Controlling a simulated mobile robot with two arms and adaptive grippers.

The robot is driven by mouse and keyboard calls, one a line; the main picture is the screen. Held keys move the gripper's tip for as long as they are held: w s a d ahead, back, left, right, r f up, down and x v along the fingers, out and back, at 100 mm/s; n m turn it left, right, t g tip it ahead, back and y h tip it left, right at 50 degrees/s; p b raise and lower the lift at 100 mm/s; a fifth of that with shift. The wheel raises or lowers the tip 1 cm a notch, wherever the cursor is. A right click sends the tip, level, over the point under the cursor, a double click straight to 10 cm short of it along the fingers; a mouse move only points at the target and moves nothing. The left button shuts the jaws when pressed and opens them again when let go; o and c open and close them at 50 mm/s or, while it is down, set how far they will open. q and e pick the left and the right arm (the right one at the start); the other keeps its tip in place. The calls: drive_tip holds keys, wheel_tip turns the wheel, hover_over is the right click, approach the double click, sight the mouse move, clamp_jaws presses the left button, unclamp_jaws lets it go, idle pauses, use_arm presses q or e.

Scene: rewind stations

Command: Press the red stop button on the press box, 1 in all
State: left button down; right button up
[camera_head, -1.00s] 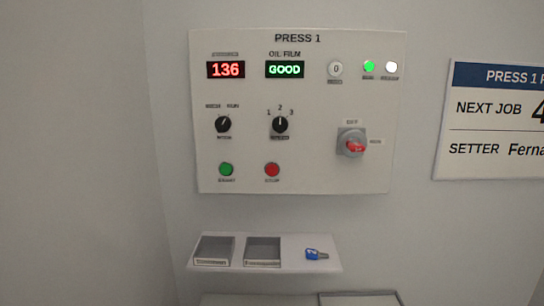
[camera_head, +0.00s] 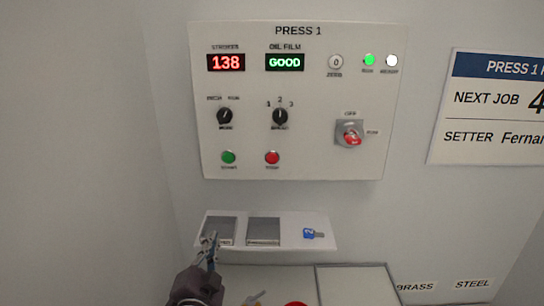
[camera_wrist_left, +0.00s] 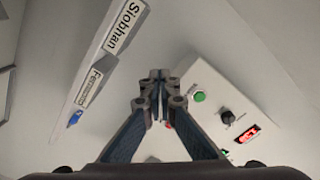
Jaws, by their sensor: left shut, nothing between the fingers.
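The press box (camera_head: 300,130) is a white panel on the wall marked PRESS 1. Its red stop button (camera_head: 272,157) sits at the lower middle, right of the green start button (camera_head: 228,157). The stroke display reads 138 and the oil film display reads GOOD. My left gripper (camera_head: 211,240) is shut and empty, below the panel, in front of the left tray of the shelf. In the left wrist view the shut fingers (camera_wrist_left: 159,95) point toward the panel; the green button (camera_wrist_left: 199,97) shows right of them and a bit of red (camera_wrist_left: 168,125) shows beside the fingertips, mostly hidden. My right gripper is not in view.
A shelf (camera_head: 290,243) under the panel has two grey trays and a blue-headed key (camera_head: 312,233). A red rotary switch (camera_head: 350,137) is on the panel's right side. A sign (camera_head: 490,110) hangs to the right.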

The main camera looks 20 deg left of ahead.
sight(272, 158)
use_arm(q)
drive_tip(key=w+d+r+m+t+h, duration=0.1)
drive_tip(key=w+d+r+m+h, duration=0.2)
drive_tip(key=d+r+m+h, duration=0.3)
drive_tip(key=w+d+r+m+t+h, duration=0.2)
drive_tip(key=d+r+m+h, duration=0.4)
drive_tip(key=m, duration=0.7)
drive_tip(key=shift+w+d+r+m+t+h, duration=0.35)
drive_tip(key=shift+w+r+h, duration=0.3)
drive_tip(key=shift+r+h, duration=0.65)
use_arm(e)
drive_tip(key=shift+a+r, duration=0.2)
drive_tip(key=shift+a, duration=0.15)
use_arm(q)
drive_tip(key=shift+r, duration=0.1)
drive_tip(key=shift+w, duration=0.1)
drive_tip(key=shift+w+a+b, duration=0.4)
drive_tip(key=shift+w+b, duration=0.15)
drive_tip(key=shift+w, duration=0.85)
drive_tip(key=shift+w+a+b, duration=0.4)
drive_tip(key=shift+w+b, duration=0.2)
drive_tip(key=shift+w, duration=0.75)
drive_tip(key=shift+w+a+b, duration=0.4)
drive_tip(key=shift+w+b, duration=0.15)
drive_tip(key=shift+w, duration=0.85)
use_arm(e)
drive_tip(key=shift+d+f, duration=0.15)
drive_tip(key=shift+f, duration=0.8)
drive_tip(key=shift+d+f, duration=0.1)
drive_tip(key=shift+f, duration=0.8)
